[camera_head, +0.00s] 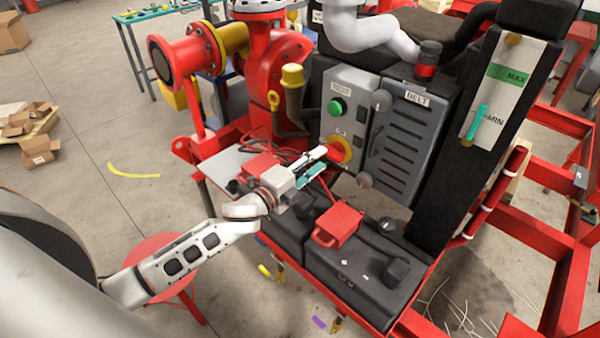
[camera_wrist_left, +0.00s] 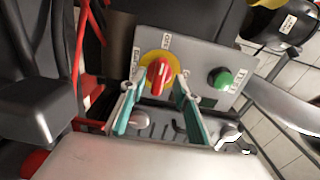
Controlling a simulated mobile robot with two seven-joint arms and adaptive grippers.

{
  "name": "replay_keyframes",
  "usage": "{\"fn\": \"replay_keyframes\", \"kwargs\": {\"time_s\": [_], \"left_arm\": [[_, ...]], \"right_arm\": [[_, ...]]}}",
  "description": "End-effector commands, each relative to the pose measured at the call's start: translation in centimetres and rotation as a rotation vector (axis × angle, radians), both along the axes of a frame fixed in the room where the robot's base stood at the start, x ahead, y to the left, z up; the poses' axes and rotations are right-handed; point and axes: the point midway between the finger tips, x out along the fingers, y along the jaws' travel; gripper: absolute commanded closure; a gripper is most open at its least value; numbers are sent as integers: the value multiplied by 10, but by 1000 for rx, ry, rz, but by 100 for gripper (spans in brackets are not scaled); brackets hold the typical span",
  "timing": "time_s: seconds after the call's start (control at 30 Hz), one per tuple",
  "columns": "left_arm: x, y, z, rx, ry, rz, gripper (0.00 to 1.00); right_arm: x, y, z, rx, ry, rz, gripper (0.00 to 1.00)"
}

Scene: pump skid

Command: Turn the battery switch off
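The battery switch is a red knob on a yellow round plate (camera_head: 340,150) low on the grey control panel. In the left wrist view the red knob (camera_wrist_left: 160,75) lies ahead of the fingers, with small lettering on the panel around it. My left gripper (camera_head: 318,161) reaches toward the panel from the left. My right gripper does not show.
A green button (camera_head: 337,107) sits on the panel above the switch. A red-handled block (camera_head: 338,224) stands on the black battery casing (camera_head: 365,285) below. A red pump (camera_head: 270,55) is at the back left. Red frame rails (camera_head: 560,290) run on the right. Open floor lies at left.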

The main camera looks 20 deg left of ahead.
Motion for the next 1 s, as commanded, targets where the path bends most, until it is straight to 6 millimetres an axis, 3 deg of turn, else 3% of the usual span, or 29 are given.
{"fn": "replay_keyframes", "kwargs": {"time_s": [0.2, 0.43, 1.0], "left_arm": [[-43, 16, -2, -1, 4, 0, 69], [-71, 26, -1, -2, 2, 0, 69], [-80, 29, 0, -1, 0, 0, 69]], "right_arm": [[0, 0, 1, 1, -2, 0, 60], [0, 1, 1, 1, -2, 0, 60], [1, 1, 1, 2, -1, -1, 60]]}}
